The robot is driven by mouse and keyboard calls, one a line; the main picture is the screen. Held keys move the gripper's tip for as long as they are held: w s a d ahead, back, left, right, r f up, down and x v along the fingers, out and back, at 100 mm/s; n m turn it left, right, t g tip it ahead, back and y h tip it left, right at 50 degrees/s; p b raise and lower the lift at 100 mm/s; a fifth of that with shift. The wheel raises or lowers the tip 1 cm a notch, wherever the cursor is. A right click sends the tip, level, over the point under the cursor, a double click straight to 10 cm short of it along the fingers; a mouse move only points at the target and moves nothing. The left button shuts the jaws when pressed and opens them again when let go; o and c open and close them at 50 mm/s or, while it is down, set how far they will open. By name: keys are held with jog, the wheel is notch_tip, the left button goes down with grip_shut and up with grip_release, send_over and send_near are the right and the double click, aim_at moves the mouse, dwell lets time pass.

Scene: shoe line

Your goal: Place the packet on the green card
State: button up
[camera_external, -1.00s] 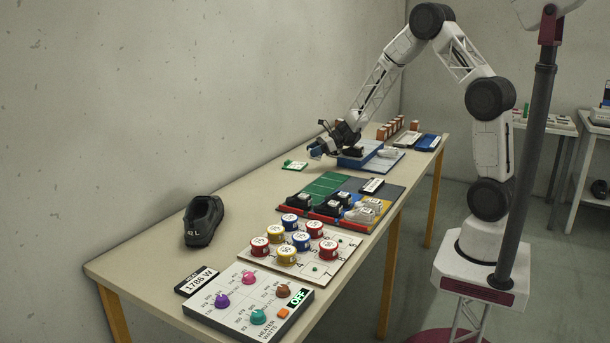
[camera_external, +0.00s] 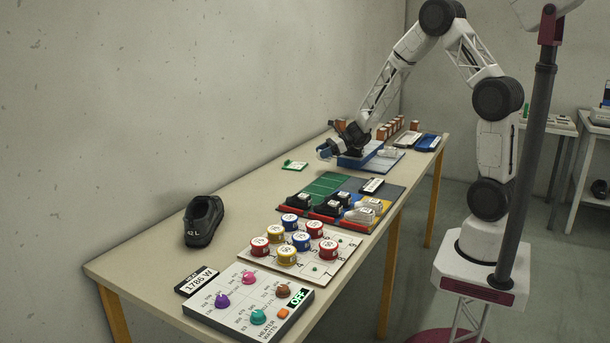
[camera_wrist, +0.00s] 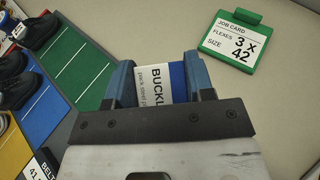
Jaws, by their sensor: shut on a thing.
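In the external view my gripper (camera_external: 326,151) is at the far part of the table, and the packet cannot be made out clearly there.
A sectioned mat (camera_external: 325,184) with black and white shoes lies nearer. A numbered board with coloured discs (camera_external: 259,262), a knob panel (camera_external: 225,320) and a black shoe (camera_external: 203,221) follow. Table around the card is bare.

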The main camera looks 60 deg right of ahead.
dwell(0.3)
jog(key=shift+s+a+f+g+h, duration=0.2)
jog(key=shift+s+a+g+h, duration=0.2)
jog(key=shift+s+g+h, duration=0.25)
jog(key=shift+s+f+g+h, duration=0.2)
jog(key=shift+s+g+h, duration=0.35)
jog(key=shift+g+h, duration=0.2)
jog(key=shift+w, duration=0.1)
send_over(298, 166)
jog(key=shift+a+f, duration=0.25)
jog(key=shift+f, duration=0.55)
jog(key=shift+f, duration=0.1)
jog(key=shift+f, duration=1.65)
